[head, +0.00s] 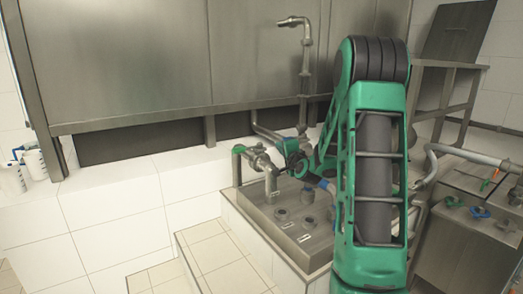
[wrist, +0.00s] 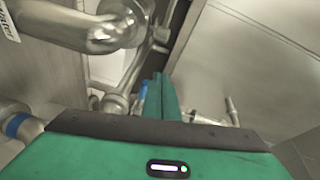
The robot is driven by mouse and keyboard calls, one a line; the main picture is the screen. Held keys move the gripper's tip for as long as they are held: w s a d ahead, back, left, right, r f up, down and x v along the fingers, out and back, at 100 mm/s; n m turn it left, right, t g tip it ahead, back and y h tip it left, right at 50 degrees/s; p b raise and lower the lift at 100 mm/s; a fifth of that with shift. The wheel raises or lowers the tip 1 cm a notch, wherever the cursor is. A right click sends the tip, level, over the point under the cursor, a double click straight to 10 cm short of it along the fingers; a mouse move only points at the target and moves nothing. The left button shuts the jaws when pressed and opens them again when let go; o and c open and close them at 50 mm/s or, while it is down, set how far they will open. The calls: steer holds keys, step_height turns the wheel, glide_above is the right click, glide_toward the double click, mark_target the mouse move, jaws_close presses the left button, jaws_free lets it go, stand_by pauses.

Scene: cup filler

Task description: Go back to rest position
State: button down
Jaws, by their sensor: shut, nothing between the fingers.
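My gripper (wrist: 161,77) is shut, with its two green fingers pressed together and nothing between them. In the wrist view the fingers point in among metal pipes. In the head view my green arm reaches forward and down over a steel filler block (head: 263,208), and its end is beside a metal pipe with a spout (head: 271,180). The end of the arm is small and partly merged with the pipework there, so I cannot tell whether it touches anything. No cup is seen in or at my gripper.
A thick pipe (wrist: 95,32) with a label is close at the upper left of the wrist view. A tall tap pipe (head: 305,60) rises behind. White containers (head: 34,160) stand far left. Steel units with small coloured handles (head: 480,212) are at right. The tiled ledge (head: 120,205) at left is clear.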

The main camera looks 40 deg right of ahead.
steer(key=s+a+f+n+g+y, duration=0.3)
steer(key=s+a+f+n+g, duration=0.25)
steer(key=s+a+n, duration=0.4)
steer(key=s+a+n+g+y, duration=0.1)
steer(key=s+a+g, duration=0.2)
steer(key=s, duration=0.8)
steer(key=s+a+f+n+g+y, duration=0.1)
steer(key=s+a+g, duration=0.3)
steer(key=s, duration=0.7)
steer(key=s+a+f+n+g, duration=0.1)
steer(key=s+a+g, duration=0.2)
steer(key=s+a, duration=0.3)
steer(key=s, duration=0.5)
steer(key=shift+s+f+n+y, duration=0.25)
steer(key=shift+s+n+y, duration=0.1)
steer(key=shift+y, duration=0.05)
steer(key=shift+g, duration=0.25)
